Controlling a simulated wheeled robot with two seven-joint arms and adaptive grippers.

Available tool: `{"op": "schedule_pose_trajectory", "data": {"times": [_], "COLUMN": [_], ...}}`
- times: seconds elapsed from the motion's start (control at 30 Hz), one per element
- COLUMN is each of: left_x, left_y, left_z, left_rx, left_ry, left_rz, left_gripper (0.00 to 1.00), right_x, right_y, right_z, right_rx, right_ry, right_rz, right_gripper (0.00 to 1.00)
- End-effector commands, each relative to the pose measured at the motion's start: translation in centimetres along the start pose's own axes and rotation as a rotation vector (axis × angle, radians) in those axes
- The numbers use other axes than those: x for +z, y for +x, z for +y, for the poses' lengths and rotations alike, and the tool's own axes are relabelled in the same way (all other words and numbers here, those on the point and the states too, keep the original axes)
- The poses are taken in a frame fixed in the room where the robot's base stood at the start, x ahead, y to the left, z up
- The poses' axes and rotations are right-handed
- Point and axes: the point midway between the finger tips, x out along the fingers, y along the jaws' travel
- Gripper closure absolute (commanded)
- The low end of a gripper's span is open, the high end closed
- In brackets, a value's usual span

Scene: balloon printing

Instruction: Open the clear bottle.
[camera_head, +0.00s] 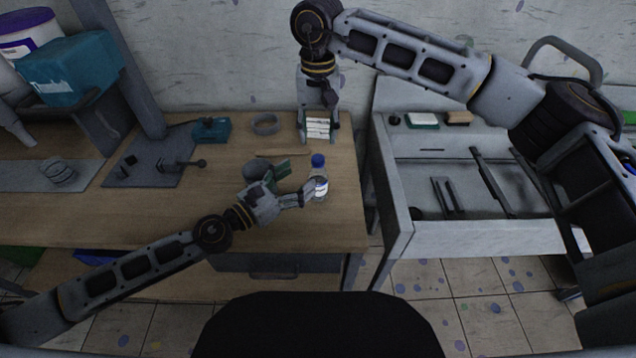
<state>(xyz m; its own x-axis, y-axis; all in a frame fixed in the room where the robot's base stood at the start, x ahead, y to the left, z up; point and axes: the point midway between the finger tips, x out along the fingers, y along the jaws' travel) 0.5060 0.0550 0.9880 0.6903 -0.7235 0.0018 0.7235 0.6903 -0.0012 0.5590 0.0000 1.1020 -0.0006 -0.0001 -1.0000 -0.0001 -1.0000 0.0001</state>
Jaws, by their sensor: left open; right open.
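The clear bottle (320,182) stands upright on the wooden table, with a blue cap (318,160) on top and a pale label. My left gripper (299,183) comes in from the left at the bottle's height. Its fingers are open and point at the bottle's left side; I cannot tell whether they touch it. My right gripper (319,136) is open and points down, behind and above the bottle near the table's back edge. A white and green stack of small items shows between or behind its fingers.
A grey ring (265,124), a teal box (211,130) and a dark round object (255,170) are on the wooden table (200,220). A dark plate with small tools lies at left. A grey metal bench (470,235) stands right, beyond a gap.

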Motion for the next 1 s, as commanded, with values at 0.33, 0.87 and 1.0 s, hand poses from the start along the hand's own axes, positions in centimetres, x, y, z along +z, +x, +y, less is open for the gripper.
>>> {"op": "schedule_pose_trajectory", "data": {"times": [0.33,0.87,1.0], "left_x": [-1.3,-2.7,-3.0], "left_y": [0.0,0.4,0.5], "left_z": [-0.1,-0.4,-0.5], "left_rx": [0.000,-0.007,-0.008], "left_ry": [-0.002,-0.001,-0.001], "left_rz": [-0.001,0.000,-0.001], "left_gripper": [0.27,0.27,0.27], "right_x": [0.0,0.0,0.0], "right_y": [0.0,0.0,0.0], "right_z": [0.0,0.0,0.0], "right_rx": [0.000,0.000,0.000], "right_ry": [0.000,0.000,0.000], "right_rz": [0.000,0.000,0.000], "right_gripper": [0.53,0.53,0.53]}}
